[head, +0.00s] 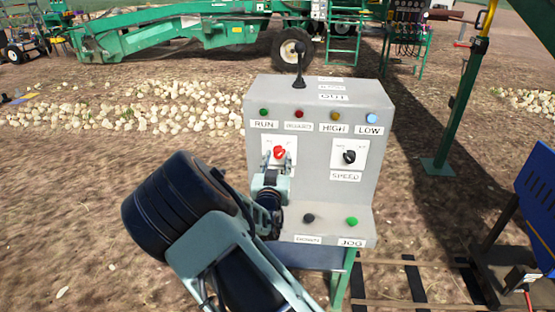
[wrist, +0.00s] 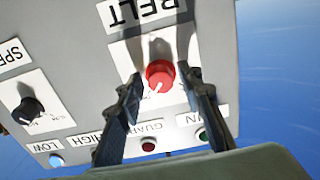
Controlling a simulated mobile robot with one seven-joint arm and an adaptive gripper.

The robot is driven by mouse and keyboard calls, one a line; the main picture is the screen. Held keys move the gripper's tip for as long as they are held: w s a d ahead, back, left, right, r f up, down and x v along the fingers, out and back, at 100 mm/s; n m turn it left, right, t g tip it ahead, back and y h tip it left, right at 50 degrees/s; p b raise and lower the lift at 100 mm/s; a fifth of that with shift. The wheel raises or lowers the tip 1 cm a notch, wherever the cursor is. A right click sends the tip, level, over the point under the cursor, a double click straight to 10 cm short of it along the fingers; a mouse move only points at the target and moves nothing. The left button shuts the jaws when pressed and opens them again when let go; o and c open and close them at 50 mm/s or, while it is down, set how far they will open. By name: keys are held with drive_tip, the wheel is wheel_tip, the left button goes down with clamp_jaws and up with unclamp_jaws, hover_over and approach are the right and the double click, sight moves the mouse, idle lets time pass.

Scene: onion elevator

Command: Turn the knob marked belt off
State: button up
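The red belt knob (head: 280,152) sits on a white plate on the grey control box (head: 318,187). In the wrist view the red knob (wrist: 160,76) has a white pointer line and lies below the upside-down BELT label (wrist: 140,10). My gripper (head: 278,163) is in front of the knob in the head view. In the wrist view my gripper (wrist: 160,80) is open, with one finger on each side of the knob and a small gap showing on both sides. I cannot tell whether the fingertips reach the plate.
The black speed knob (head: 349,157) is to the right on the box. Indicator lights line the upper face, and a black joystick (head: 299,66) stands on top. A black button (head: 309,218) and a green button (head: 352,222) sit on the lower ledge, beside my arm.

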clamp_jaws()
drive_tip(key=shift+n, duration=0.4)
drive_tip(key=shift+f+n+b, duration=0.1)
drive_tip(key=shift+n+b, duration=0.6)
drive_tip(key=shift+n, duration=0.3)
drive_tip(key=n, duration=0.3)
drive_tip(key=shift+n+b, duration=0.3)
drive_tip(key=shift+b, duration=0.1)
drive_tip(key=n, duration=0.5)
drive_tip(key=shift+d+n, duration=0.15)
drive_tip(key=shift+n, duration=0.15)
drive_tip(key=n, duration=0.5)
drive_tip(key=shift+r+n, duration=0.25)
drive_tip(key=shift+n, duration=0.15)
